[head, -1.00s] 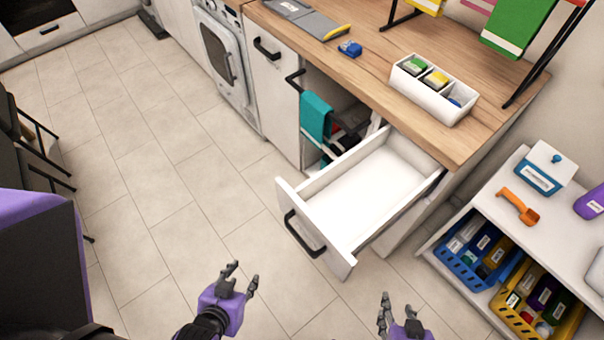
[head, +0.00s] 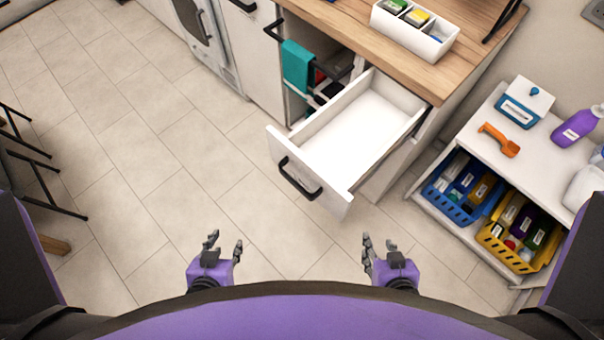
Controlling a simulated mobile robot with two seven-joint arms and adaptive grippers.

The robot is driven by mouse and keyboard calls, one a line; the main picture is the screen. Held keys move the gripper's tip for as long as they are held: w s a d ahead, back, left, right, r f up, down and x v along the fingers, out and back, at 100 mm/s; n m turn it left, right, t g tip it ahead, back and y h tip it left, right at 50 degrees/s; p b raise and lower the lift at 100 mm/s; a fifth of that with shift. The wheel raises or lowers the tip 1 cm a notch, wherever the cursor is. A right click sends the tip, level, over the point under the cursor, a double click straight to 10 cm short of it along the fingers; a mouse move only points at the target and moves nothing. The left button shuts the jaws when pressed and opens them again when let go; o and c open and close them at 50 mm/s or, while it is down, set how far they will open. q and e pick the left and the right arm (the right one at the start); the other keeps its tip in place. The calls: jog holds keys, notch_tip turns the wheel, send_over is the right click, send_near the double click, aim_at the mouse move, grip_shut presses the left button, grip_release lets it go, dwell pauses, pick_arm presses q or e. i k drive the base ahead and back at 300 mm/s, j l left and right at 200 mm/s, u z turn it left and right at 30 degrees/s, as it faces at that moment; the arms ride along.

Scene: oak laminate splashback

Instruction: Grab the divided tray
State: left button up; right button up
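The divided tray (head: 414,35) is a white box with compartments on the wooden counter, near its front edge at the top of the head view. A green item and a yellow item sit in two of its compartments; a bit of blue shows in the third. My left gripper (head: 224,243) is open and empty above the floor. My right gripper (head: 378,247) is open and empty to the right of it, below the drawer. Both grippers are well apart from the tray.
An empty white drawer (head: 365,133) stands pulled out below the counter (head: 340,28).

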aim_at(418, 43)
jog(key=z, duration=0.85)
jog(key=k, duration=0.1)
